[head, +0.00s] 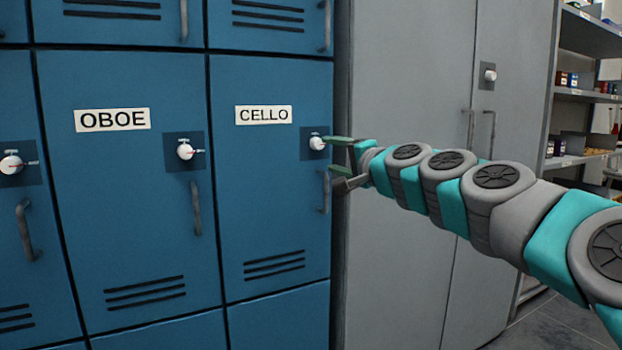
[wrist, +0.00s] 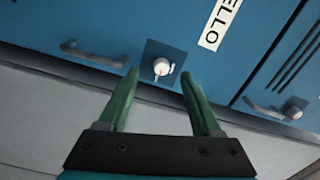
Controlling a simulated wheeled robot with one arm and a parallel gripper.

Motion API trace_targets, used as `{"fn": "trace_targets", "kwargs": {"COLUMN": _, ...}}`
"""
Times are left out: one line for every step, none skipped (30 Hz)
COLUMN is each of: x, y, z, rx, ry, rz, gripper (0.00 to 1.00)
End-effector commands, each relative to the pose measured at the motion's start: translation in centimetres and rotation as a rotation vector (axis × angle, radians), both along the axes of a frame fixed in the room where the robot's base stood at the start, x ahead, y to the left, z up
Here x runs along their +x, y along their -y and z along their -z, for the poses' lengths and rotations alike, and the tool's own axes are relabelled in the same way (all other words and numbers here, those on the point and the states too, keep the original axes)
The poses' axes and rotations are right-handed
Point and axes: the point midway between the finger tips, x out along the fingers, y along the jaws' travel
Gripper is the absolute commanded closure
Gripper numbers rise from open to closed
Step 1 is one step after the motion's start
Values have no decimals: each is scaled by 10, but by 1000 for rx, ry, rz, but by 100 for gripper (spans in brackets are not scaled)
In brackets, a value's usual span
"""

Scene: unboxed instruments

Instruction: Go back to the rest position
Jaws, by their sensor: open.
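My gripper (head: 333,155) is at the right edge of the blue CELLO locker (head: 270,190), close to its white knob (head: 317,143). In the wrist view my gripper (wrist: 160,92) is open, with its two green fingers apart. The knob (wrist: 162,67) shows beyond and between the fingertips, on a dark square plate. Whether a finger touches the knob cannot be told. Nothing is held between the fingers. The CELLO door looks shut, and its handle (head: 325,192) is just below the gripper, partly behind it.
The OBOE locker (head: 125,215) with its own knob (head: 185,151) and handle (head: 196,208) is to the left. A tall grey cabinet (head: 400,270) stands right behind my arm. Shelves with small goods (head: 585,95) are at the far right. Some grey floor (head: 550,325) shows at lower right.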

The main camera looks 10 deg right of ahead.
Motion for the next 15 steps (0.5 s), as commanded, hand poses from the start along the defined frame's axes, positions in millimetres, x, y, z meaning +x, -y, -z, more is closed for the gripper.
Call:
{"fn": "trace_targets", "kwargs": {"x": -9, "y": -17, "z": 8, "rx": -44, "ry": -13, "rz": -36, "gripper": 34}}
{"fn": "trace_targets", "kwargs": {"x": -15, "y": -28, "z": 13, "rx": -77, "ry": -24, "rz": -61, "gripper": 34}}
{"fn": "trace_targets", "kwargs": {"x": -26, "y": -44, "z": 23, "rx": -128, "ry": -39, "rz": -99, "gripper": 34}}
{"fn": "trace_targets", "kwargs": {"x": -36, "y": -57, "z": 32, "rx": -171, "ry": -54, "rz": -132, "gripper": 34}}
{"fn": "trace_targets", "kwargs": {"x": -46, "y": -70, "z": 43, "rx": -216, "ry": -74, "rz": -167, "gripper": 34}}
{"fn": "trace_targets", "kwargs": {"x": -61, "y": -88, "z": 61, "rx": -283, "ry": -103, "rz": -214, "gripper": 34}}
{"fn": "trace_targets", "kwargs": {"x": -72, "y": -99, "z": 76, "rx": -331, "ry": -127, "rz": -251, "gripper": 34}}
{"fn": "trace_targets", "kwargs": {"x": -83, "y": -108, "z": 89, "rx": -379, "ry": -149, "rz": -281, "gripper": 34}}
{"fn": "trace_targets", "kwargs": {"x": -99, "y": -119, "z": 110, "rx": -442, "ry": -186, "rz": -327, "gripper": 34}}
{"fn": "trace_targets", "kwargs": {"x": -112, "y": -126, "z": 126, "rx": -488, "ry": -213, "rz": -358, "gripper": 34}}
{"fn": "trace_targets", "kwargs": {"x": -124, "y": -131, "z": 141, "rx": -533, "ry": -241, "rz": -386, "gripper": 34}}
{"fn": "trace_targets", "kwargs": {"x": -142, "y": -136, "z": 163, "rx": -594, "ry": -281, "rz": -426, "gripper": 34}}
{"fn": "trace_targets", "kwargs": {"x": -154, "y": -138, "z": 179, "rx": -635, "ry": -313, "rz": -454, "gripper": 34}}
{"fn": "trace_targets", "kwargs": {"x": -168, "y": -139, "z": 197, "rx": -678, "ry": -350, "rz": -482, "gripper": 34}}
{"fn": "trace_targets", "kwargs": {"x": -185, "y": -139, "z": 218, "rx": -731, "ry": -396, "rz": -517, "gripper": 34}}
